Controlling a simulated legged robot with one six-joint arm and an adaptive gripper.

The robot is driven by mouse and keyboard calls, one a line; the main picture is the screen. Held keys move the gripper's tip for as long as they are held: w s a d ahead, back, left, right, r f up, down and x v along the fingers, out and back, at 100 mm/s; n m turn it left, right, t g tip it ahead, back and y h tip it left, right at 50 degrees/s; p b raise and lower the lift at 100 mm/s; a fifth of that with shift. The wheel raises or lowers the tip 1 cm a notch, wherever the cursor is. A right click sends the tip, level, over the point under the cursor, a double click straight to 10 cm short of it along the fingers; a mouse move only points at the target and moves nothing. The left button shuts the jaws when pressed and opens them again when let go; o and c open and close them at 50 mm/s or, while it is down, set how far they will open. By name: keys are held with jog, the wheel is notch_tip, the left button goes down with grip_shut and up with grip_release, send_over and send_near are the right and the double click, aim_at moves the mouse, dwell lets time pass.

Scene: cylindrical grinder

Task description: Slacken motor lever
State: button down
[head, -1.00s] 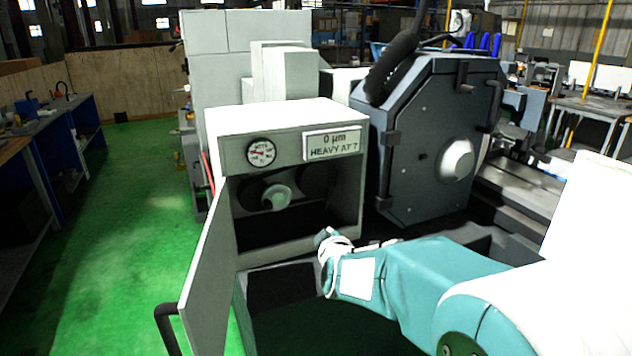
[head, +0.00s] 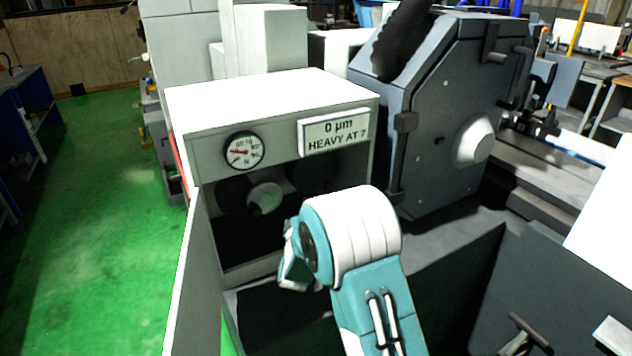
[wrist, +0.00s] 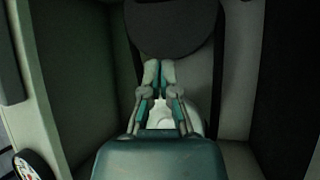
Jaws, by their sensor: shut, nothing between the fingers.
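The grey cabinet (head: 215,165) stands open, its door (head: 190,290) swung to the left. Inside it in the head view is a pale round hub (head: 265,198) between dark round pulleys. In the wrist view my gripper (wrist: 158,68) points into the cabinet with its fingers together and nothing between them. A dark rounded pulley (wrist: 172,25) lies beyond the fingertips, and a pale round part (wrist: 162,116) shows between and behind the fingers. In the head view my wrist hides the fingers. I cannot make out which part is the motor lever.
A dial gauge (head: 244,151) and a sign (head: 337,134) reading "0 µm HEAVY AT 7" sit above the opening. The dark grinder housing (head: 450,130) stands close on the right. A T-shaped handle (head: 525,332) is at the lower right. Green floor (head: 110,230) is clear on the left.

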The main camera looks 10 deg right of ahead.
aim_at(311, 170)
jog(key=x, duration=1)
jog(key=s+d, duration=0.1)
jog(key=s+d+f, duration=0.1)
jog(key=s, duration=0.1)
jog(key=shift+s+d, duration=0.1)
